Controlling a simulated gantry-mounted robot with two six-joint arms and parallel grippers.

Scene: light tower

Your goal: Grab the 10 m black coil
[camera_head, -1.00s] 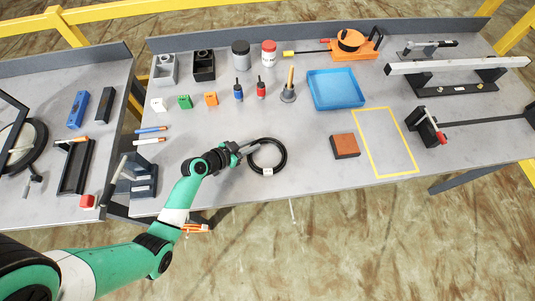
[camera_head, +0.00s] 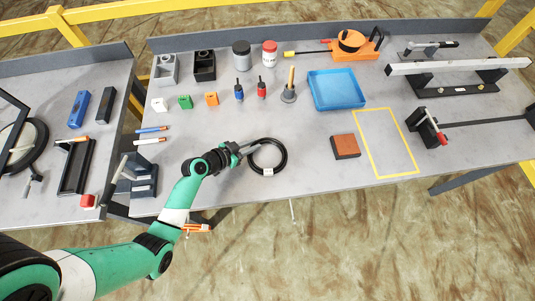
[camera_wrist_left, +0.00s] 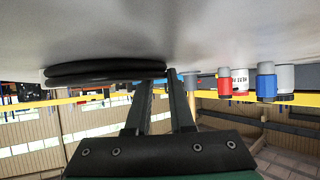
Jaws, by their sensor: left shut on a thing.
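The black coil (camera_head: 268,157) lies on the grey table near its front edge, with a small white label at its front. It also shows in the left wrist view (camera_wrist_left: 95,72) as stacked black loops. My left gripper (camera_head: 243,150) reaches in from the left and is shut on the coil's left side. In the left wrist view my two fingers (camera_wrist_left: 160,85) are close together at the coil's right end. My right gripper is not in view.
A brown block (camera_head: 345,146) and a yellow taped outline (camera_head: 386,142) lie right of the coil. A blue tray (camera_head: 336,90) and a plunger-like tool (camera_head: 289,86) stand behind. The table around the coil is clear.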

